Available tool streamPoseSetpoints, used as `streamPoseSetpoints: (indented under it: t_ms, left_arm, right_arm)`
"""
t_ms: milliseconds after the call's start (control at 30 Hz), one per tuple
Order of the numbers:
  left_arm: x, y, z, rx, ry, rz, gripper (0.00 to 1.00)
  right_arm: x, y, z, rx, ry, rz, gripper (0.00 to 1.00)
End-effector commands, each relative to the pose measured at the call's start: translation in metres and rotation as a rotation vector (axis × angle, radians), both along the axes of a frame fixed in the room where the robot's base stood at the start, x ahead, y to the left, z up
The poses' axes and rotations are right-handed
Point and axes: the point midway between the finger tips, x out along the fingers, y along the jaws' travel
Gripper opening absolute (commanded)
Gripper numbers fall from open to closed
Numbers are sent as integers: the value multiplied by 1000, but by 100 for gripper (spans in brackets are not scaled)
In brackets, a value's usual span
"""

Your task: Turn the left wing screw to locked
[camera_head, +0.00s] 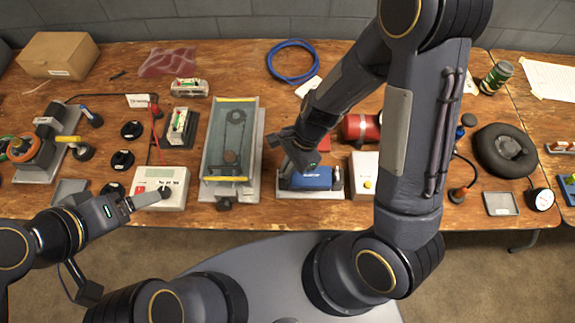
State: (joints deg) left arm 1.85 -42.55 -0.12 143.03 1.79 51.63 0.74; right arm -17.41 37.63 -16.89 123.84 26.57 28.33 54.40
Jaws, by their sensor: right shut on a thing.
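A blue block (311,179) sits in a light grey holder (310,194) near the front edge of the table. My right gripper (286,168) reaches down to the left end of this holder. It is shut on the left wing screw, which its fingers and wrist hide. How far the screw is turned cannot be seen. A dark upright part (337,177) shows at the right end of the holder. My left gripper (140,201) is at the lower front of a white box with a dial (160,180); its finger gap is too small to tell.
A grey tray with a yellow-edged clear cover (231,135) stands left of the holder. A white box with a yellow button (364,175) and a red cylinder (360,128) are close on the right. A blue cable coil (292,62) lies behind.

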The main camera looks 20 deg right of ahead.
Motion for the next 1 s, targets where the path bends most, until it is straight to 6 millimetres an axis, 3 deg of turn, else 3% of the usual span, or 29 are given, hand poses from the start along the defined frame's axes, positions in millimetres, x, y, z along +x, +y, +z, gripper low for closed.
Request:
streamPoseSetpoints:
  t_ms: [500,1000]
  left_arm:
    - [0,0,-4,0,0,0,81]
    - [0,0,-6,0,0,0,81]
  right_arm:
    - [-3,0,0,1,-1,-422,0]
    - [-3,0,1,1,-3,-567,0]
